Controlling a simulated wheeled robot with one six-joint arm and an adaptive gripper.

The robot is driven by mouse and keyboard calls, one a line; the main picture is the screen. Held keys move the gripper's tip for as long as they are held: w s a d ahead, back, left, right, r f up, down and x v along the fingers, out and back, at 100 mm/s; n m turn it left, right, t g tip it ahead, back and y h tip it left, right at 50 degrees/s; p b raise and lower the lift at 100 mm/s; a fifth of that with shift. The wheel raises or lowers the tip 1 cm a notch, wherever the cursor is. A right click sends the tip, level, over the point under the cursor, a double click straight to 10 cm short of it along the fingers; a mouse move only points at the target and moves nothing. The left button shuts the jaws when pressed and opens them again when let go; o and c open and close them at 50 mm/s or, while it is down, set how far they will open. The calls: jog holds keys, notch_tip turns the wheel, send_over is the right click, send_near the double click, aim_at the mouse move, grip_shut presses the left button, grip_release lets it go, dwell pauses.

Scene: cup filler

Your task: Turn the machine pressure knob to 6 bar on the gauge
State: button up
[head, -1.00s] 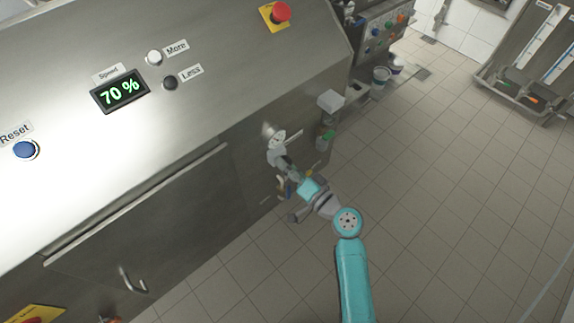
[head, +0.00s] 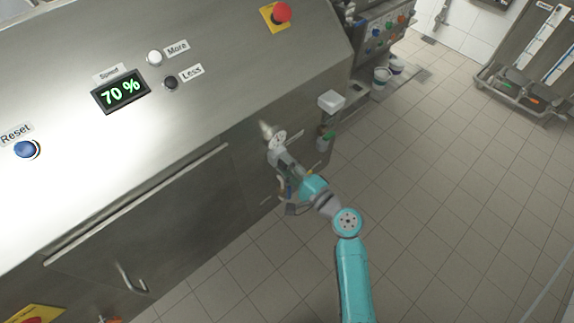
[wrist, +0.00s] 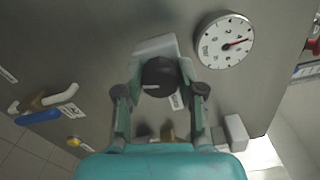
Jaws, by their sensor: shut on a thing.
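A round black pressure knob (wrist: 160,77) sits on the steel panel in the wrist view. My gripper (wrist: 158,84) is closed around it, with one finger on each side. The white round gauge (wrist: 224,42) is up and to the right of the knob. Its red needle points right and slightly up in the picture; its figures are too small to read surely. In the head view, my gripper (head: 277,158) is at the machine's side panel, just below the gauge (head: 279,136). The knob is hidden there by my gripper.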

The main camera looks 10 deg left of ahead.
jog(key=shift+m, duration=0.6)
jog(key=o, duration=1.1)
jog(key=shift+o, duration=0.2)
jog(key=shift+d, duration=0.1)
jog(key=v, duration=1.2)
jog(key=shift+f, duration=0.1)
